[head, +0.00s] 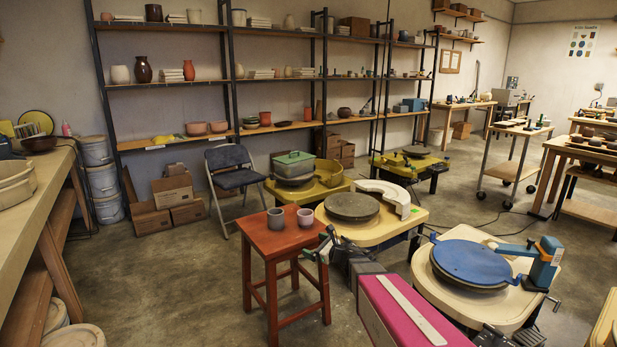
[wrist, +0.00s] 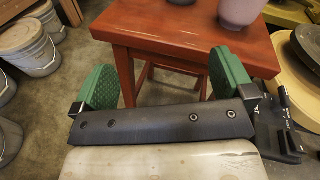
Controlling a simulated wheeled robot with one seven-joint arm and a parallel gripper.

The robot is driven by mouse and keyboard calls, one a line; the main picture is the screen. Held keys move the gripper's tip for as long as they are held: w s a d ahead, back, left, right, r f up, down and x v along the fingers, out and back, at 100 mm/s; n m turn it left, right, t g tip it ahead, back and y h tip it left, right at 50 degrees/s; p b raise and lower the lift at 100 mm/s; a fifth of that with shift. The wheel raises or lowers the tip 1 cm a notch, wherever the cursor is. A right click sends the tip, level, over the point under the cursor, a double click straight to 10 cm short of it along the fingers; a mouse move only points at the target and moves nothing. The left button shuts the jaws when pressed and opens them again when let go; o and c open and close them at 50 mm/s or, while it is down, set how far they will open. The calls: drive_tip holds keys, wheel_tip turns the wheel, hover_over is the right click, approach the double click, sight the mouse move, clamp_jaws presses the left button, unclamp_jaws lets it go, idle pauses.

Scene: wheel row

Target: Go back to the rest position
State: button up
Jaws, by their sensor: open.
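My gripper (head: 318,244) is at the right side of a red-brown wooden stool (head: 270,241) in the head view. In the wrist view my gripper (wrist: 163,80) has its two green fingers spread wide apart with nothing between them. The stool's edge (wrist: 150,32) shows beyond the fingers. Two small cups stand upright on the stool, apart from the gripper: a dark grey-green cup (head: 276,218) on the left and a pale pinkish cup (head: 305,218) on the right. The pinkish cup shows at the top of the wrist view (wrist: 240,12), and only the base of the darker one shows there.
Pottery wheels stand to the right, one with a grey wheel head (head: 352,206), one with a blue disc (head: 470,262). A folding chair (head: 233,178) stands behind the stool. A workbench (head: 22,222) runs along the left. Open concrete floor (head: 165,280) lies between bench and stool.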

drive_tip(key=s+d+f+n+g+h, duration=0.2)
drive_tip(key=s+f+n+g, duration=0.15)
drive_tip(key=s+n, duration=0.35)
drive_tip(key=s+d+f+n+g+h, duration=0.1)
drive_tip(key=s+f+n+g+h, duration=0.1)
drive_tip(key=s+n+g, duration=0.35)
drive_tip(key=s+d+f+n+g+h, duration=0.1)
drive_tip(key=s+d+f+n+h, duration=0.1)
drive_tip(key=s+d+n+h, duration=0.6)
drive_tip(key=s+d+n, duration=0.2)
drive_tip(key=d, duration=0.2)
drive_tip(key=shift+d+n+g, duration=0.3)
drive_tip(key=shift+n+g, duration=0.05)
drive_tip(key=shift+g, duration=0.05)
